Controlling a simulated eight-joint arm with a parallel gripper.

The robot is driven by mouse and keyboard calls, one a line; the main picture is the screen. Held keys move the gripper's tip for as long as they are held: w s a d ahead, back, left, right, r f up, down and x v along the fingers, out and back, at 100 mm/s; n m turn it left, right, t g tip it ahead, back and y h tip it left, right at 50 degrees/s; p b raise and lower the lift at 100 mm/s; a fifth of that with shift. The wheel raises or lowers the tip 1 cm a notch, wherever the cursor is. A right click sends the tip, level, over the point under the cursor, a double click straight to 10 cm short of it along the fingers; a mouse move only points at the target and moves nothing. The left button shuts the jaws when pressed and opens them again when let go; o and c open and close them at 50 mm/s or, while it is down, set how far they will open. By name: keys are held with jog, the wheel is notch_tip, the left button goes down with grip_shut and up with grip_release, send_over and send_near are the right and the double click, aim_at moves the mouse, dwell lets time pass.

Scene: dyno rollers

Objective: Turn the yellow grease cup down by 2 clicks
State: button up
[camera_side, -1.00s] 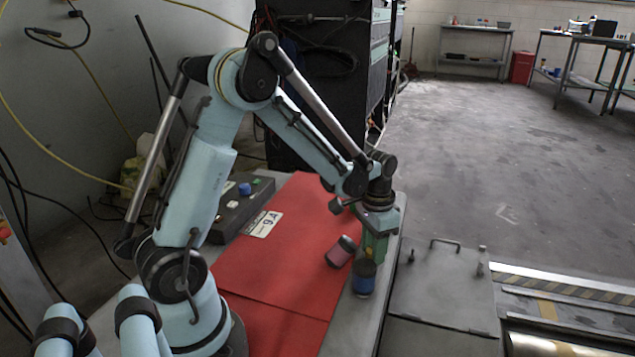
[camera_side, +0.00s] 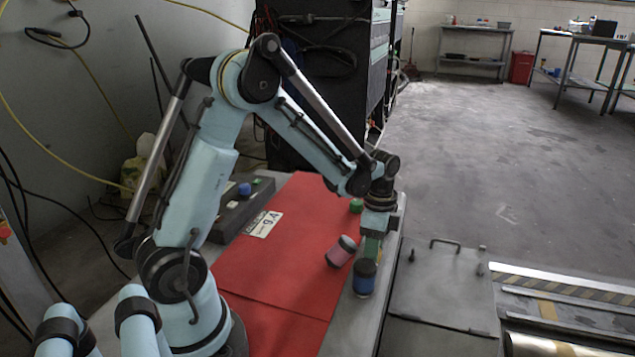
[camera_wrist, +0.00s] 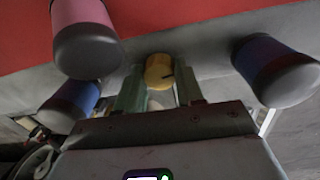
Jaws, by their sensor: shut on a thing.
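The yellow grease cup (camera_wrist: 158,72) shows in the wrist view between the two green fingers of my gripper (camera_wrist: 160,88). It has a dark mark on its right side. My gripper is shut on it. In the side view my gripper (camera_side: 371,247) points down at the right edge of the red sheet, behind a blue-banded cup (camera_side: 364,279). The yellow cup is hidden there.
A pink-banded cup (camera_side: 341,251) leans just left of my gripper; it also shows close in the wrist view (camera_wrist: 88,40). Blue-banded cups stand to the left (camera_wrist: 70,103) and right (camera_wrist: 277,70) in the wrist view. A green cup (camera_side: 356,206) is behind. The red sheet (camera_side: 285,240) has clear room.

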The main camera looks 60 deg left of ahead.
jog(key=shift+m, duration=0.3)
jog(key=o, duration=1)
jog(key=shift+o, duration=0.2)
jog(key=shift+r, duration=0.1)
notch_tip(320, 180, up, 12)
jog(key=shift+w, duration=0.15)
jog(key=s+d+n+t, duration=0.7)
jog(key=s+d+n, duration=0.1)
jog(key=s+n, duration=0.2)
jog(key=shift+r+t, duration=0.3)
jog(key=shift+r, duration=0.15)
